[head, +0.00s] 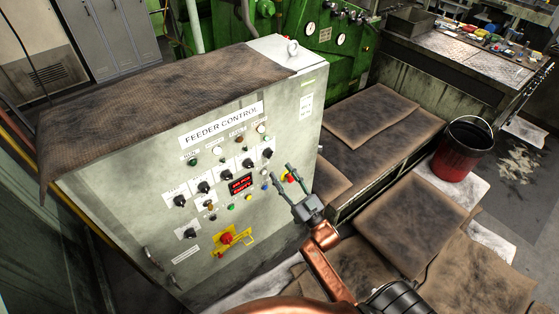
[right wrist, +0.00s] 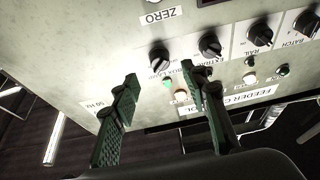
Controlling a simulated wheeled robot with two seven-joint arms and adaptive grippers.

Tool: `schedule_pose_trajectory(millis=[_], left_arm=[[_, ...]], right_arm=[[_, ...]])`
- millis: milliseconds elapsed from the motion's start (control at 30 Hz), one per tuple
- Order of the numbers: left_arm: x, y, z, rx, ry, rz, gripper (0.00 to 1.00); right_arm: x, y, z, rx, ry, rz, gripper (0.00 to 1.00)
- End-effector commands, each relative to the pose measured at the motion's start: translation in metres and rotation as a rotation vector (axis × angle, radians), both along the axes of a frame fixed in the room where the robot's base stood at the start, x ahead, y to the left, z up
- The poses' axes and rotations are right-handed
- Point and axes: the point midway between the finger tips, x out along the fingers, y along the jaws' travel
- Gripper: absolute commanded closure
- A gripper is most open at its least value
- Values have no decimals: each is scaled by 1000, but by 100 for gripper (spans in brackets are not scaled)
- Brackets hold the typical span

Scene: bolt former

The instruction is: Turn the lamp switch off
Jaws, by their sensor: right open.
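The grey feeder control cabinet (head: 150,215) carries a row of black rotary knobs. Its rightmost knob (head: 267,153) also shows in the right wrist view (right wrist: 160,60), with a partly hidden label that seems to begin "BOX L"; I cannot read it surely as the lamp switch. My right gripper (head: 281,170) is open and empty, in front of the panel's right side. In the right wrist view its two green fingers (right wrist: 160,76) frame this knob from below, one on each side. Contact is not visible. My left gripper is out of view.
Other knobs (head: 248,163), small lamps, a red display (head: 241,184) and a red-and-yellow main switch (head: 229,238) crowd the panel. A brown cloth (head: 160,95) covers the cabinet top. Mats (head: 410,215) and a red bucket (head: 462,150) lie to the right.

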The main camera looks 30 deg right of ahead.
Motion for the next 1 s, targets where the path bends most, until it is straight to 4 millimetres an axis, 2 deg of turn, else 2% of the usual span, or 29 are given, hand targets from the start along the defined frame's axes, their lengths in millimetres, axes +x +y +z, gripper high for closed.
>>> schedule_pose_trajectory(millis=[300, 500, 833, 1000], left_arm=[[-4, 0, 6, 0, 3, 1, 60], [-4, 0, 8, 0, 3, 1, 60], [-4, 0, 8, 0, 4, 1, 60], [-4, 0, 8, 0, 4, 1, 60]], right_arm=[[44, 3, 22, -2, -4, -2, 59], [62, 4, 28, -3, -2, -1, 59], [65, 4, 29, -2, -1, -2, 59], [64, 4, 29, -2, -1, -2, 71]])
